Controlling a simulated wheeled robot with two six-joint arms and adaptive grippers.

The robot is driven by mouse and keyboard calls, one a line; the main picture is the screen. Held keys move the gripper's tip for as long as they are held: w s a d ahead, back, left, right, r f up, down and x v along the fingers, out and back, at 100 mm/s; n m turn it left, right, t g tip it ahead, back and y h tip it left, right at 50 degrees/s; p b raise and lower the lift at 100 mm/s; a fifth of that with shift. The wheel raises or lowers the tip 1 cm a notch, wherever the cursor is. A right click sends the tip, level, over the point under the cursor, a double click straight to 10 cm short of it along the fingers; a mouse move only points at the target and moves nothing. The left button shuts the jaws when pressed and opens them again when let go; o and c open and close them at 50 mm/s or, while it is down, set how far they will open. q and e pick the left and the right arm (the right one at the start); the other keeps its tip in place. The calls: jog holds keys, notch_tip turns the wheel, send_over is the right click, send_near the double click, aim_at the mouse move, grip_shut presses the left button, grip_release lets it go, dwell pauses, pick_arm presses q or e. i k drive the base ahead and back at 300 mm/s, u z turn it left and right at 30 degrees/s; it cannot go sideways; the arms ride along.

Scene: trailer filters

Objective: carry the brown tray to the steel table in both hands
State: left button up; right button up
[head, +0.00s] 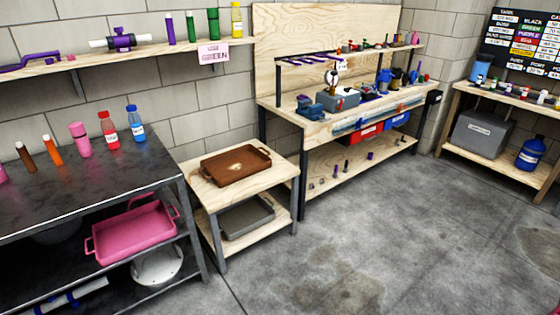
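The brown tray (235,166) lies flat on the top of a small wooden table (203,184) with grey legs. It looks empty, with a raised rim and a handle at each end. The steel table (100,170) stands to its left, with a dark top and a lower shelf. On its top stand a brown tube, an orange tube, a pink bottle (80,140), a red bottle (109,130) and a blue bottle (136,123). Neither of my grippers is in view.
A grey tray (246,217) lies under the brown one. A cluttered workbench (357,118) stands right of it. Open concrete floor (390,230) fills the front right.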

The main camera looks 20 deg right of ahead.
aim_at(30, 202)
jog(key=z, duration=0.8)
jog(key=i, duration=0.85)
jog(key=z, duration=0.7)
jog(key=i, duration=1.25)
jog(key=u, duration=0.75)
jog(key=i, duration=0.85)
jog(key=u, duration=0.8)
